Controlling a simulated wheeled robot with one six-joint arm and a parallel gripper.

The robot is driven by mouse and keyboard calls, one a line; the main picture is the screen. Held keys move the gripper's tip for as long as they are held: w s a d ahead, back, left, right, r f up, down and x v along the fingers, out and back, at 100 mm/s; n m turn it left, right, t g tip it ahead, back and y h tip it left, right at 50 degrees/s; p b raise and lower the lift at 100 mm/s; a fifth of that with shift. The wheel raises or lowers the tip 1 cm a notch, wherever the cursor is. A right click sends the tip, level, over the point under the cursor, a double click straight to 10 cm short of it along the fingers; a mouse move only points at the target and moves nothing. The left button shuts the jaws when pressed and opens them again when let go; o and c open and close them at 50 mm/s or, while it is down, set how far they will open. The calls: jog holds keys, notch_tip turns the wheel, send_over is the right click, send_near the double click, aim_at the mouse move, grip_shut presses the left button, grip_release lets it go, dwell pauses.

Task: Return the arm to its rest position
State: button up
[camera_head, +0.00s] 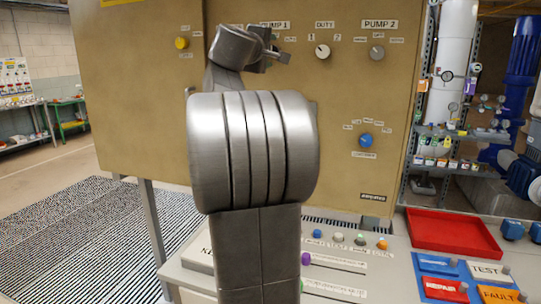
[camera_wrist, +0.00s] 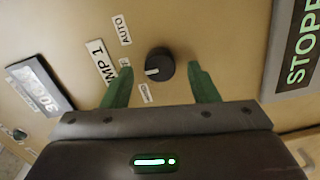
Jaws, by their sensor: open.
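My arm is raised in front of the tan control panel (camera_head: 130,90) and fills the middle of the head view. In the wrist view my gripper (camera_wrist: 160,72) is open, with its two green fingers apart. A black rotary knob (camera_wrist: 159,65) on the panel shows between the fingertips, with a white mark pointing left. The fingers do not visibly touch it; the exact gap in depth cannot be told. The PUMP 1 label (camera_wrist: 101,62) and AUTO label (camera_wrist: 122,29) are beside the knob. In the head view my arm hides this knob.
The panel also bears a DUTY knob (camera_head: 322,51), a grey PUMP 2 knob (camera_head: 376,53), a blue knob (camera_head: 365,140) and a yellow knob (camera_head: 182,43). A red tray (camera_head: 452,232) lies on the desk at right. Striped floor (camera_head: 70,240) is clear at left.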

jog(key=b+v, duration=0.3)
jog(key=v, duration=0.9)
jog(key=shift+n, duration=0.4)
jog(key=p+x, duration=0.2)
jog(key=x, duration=0.5)
jog(key=p+x, duration=0.3)
jog(key=x, duration=0.4)
jog(key=shift+r, duration=0.25)
jog(key=shift+n+p, duration=0.4)
jog(key=shift+n, duration=0.2)
jog(key=shift+s+r+n+p, duration=0.1)
jog(key=shift+s+n+p, duration=0.1)
jog(key=shift+n+p, duration=0.8)
jog(key=shift+w+n+p, duration=0.15)
jog(key=shift+n+p, duration=0.65)
jog(key=shift+n, duration=0.4)
jog(key=shift+n+p, duration=0.8)
jog(key=shift+n, duration=0.1)
jog(key=shift+s+f+n, duration=0.2)
jog(key=shift+s+n, duration=0.05)
jog(key=shift+n, duration=0.15)
jog(key=b+v, duration=0.2)
jog(key=v, duration=0.8)
jog(key=shift+s+a+f+b, duration=0.25)
jog(key=shift+s+b, duration=0.05)
jog(key=shift+s, duration=0.05)
